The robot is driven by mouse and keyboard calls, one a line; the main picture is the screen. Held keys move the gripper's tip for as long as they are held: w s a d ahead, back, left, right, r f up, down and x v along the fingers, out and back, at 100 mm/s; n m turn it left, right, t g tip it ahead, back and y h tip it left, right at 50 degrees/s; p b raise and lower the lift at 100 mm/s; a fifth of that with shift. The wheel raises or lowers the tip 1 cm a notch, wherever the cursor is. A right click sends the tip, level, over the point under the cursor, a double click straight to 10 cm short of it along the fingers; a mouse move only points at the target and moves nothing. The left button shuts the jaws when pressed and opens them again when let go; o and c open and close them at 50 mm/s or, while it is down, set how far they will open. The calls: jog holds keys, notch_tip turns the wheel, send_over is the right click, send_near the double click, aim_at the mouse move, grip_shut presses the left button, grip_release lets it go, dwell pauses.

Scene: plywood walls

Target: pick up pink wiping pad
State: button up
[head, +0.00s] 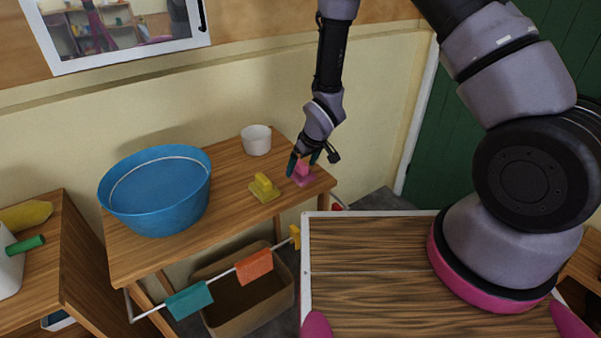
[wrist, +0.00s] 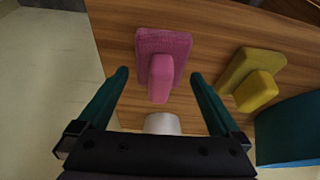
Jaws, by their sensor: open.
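The pink wiping pad (head: 302,174) lies on the right end of the wooden table (head: 225,215), with its raised grip upward. My gripper (head: 305,159) is open just above it. In the wrist view, the pink pad (wrist: 161,60) sits ahead of and between the two green fingers of my gripper (wrist: 158,74), with its grip pointing toward the gripper. I see a gap between each finger and the pad's grip. Nothing is held.
A yellow wiping pad (head: 264,188) lies left of the pink one. A white cup (head: 256,140) stands behind, and a blue basin (head: 157,190) fills the table's left part. Cloths hang on a front rail (head: 220,275), above a brown bin (head: 250,308).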

aim_at(300, 162)
jog(key=shift+x, duration=1.05)
jog(key=shift+c, duration=0.3)
jog(key=c, duration=1.2)
jog(key=shift+o, duration=0.2)
notch_tip(300, 162, up, 10)
jog(key=shift+r, duration=0.1)
